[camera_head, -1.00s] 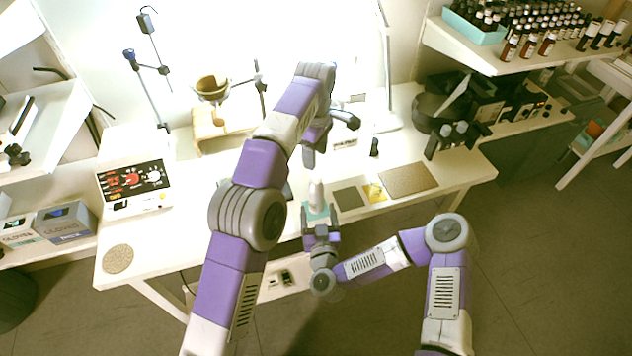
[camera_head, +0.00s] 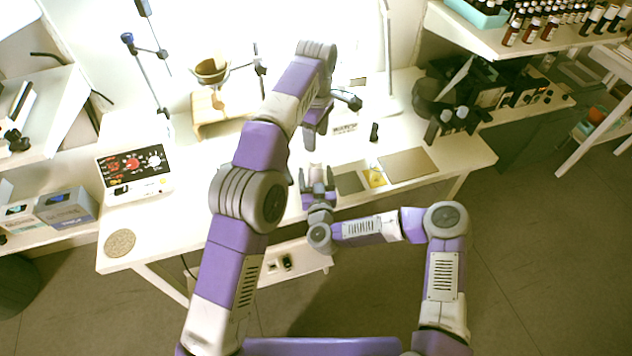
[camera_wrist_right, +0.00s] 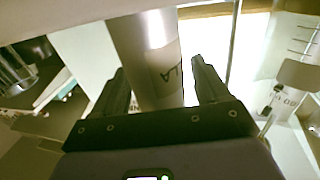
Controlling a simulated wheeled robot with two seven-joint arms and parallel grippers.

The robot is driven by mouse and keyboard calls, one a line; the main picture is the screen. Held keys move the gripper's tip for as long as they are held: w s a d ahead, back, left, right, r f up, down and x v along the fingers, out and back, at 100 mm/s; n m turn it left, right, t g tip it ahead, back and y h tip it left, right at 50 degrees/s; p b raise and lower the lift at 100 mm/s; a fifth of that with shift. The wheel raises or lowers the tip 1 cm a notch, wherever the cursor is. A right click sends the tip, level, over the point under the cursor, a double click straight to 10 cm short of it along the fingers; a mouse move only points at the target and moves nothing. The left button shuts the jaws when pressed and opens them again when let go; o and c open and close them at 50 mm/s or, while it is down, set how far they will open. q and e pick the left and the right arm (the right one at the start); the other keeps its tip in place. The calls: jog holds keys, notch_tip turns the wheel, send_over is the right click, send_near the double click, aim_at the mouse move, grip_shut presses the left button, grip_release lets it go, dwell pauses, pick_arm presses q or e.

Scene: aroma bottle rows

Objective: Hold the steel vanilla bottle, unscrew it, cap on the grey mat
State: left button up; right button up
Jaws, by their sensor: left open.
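The steel vanilla bottle (camera_wrist_right: 150,60) stands between the fingers of my right gripper (camera_wrist_right: 160,92) in the right wrist view. Part of a dark label, "LA", shows on its side; its cap is out of that view. The fingers are open, with a thin gap at the right finger. In the head view my right gripper (camera_head: 318,183) is at the front table edge and mostly hides the bottle. My left gripper (camera_head: 314,128) is open and empty, pointing down above the table behind the bottle. The grey mat (camera_head: 350,183) lies bare to the right of my right gripper.
A yellow piece (camera_head: 375,177) and a larger tan mat (camera_head: 408,164) lie right of the grey mat. A control box (camera_head: 135,175), a wooden stand (camera_head: 225,110) and a round coaster (camera_head: 119,243) are to the left.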

aim_at(316, 158)
grip_shut()
pick_arm(q)
jog(key=m, duration=0.3)
jog(key=shift+m, duration=0.3)
jog(key=m, duration=0.5)
jog(key=shift+m, duration=0.3)
jog(key=m, duration=0.3)
jog(key=shift+m, duration=0.3)
jog(key=m, duration=0.5)
jog(key=shift+f+m, duration=0.1)
jog(key=shift+m, duration=0.2)
jog(key=m, duration=2.2)
jog(key=shift+f, duration=3.9)
